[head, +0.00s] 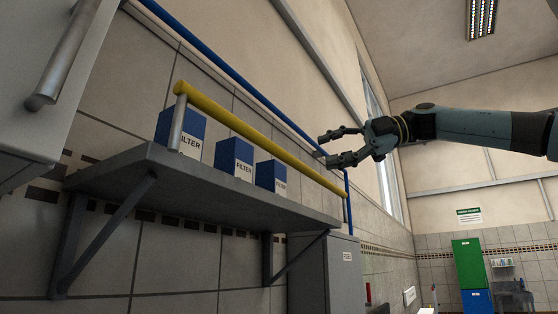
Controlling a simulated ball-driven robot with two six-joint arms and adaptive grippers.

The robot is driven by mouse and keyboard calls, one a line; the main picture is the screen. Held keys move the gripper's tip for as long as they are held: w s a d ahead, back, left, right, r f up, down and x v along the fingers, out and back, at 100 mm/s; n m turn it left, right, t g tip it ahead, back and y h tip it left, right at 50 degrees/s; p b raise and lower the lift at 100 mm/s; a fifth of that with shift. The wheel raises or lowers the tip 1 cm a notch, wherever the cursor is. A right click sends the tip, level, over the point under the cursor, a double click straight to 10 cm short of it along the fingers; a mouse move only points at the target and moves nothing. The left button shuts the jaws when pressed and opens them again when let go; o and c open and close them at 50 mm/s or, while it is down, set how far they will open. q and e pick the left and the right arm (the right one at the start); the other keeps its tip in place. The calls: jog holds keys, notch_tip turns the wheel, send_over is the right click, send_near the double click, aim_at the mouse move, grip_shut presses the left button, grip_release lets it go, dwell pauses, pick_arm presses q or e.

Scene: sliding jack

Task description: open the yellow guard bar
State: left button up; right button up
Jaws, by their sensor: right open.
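The yellow guard bar (247,134) runs across the front of a grey wall shelf (195,188), above its edge. A grey post (178,122) stands under its left end, and its right end is above the shelf's right end. My right gripper (324,149) comes in from the right with its fingers pointing left. It is open and empty, and appears above the right part of the bar. I cannot tell how far in depth it is from the bar. My left gripper is not in view.
Blue and white filter boxes (236,159) stand on the shelf behind the bar. A blue pipe (235,75) runs along the wall behind. A grey cabinet (328,275) stands below the shelf's right end. A cabinet with a handle (66,55) is at upper left.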

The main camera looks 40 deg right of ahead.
aim_at(297, 160)
jog(key=p+x, duration=0.3)
jog(key=x, duration=0.1)
jog(key=p+x, duration=0.3)
jog(key=x, duration=0.1)
jog(key=shift+w+a+r, duration=0.15)
jog(key=shift+w+a, duration=0.05)
jog(key=shift+w, duration=0.05)
jog(key=shift+w+a+f+p, duration=0.25)
jog(key=shift+f+p, duration=0.1)
jog(key=shift+p, duration=0.15)
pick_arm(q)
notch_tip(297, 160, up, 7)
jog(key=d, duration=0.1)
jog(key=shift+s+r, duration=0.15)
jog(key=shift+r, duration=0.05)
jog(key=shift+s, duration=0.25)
pick_arm(e)
grip_shut()
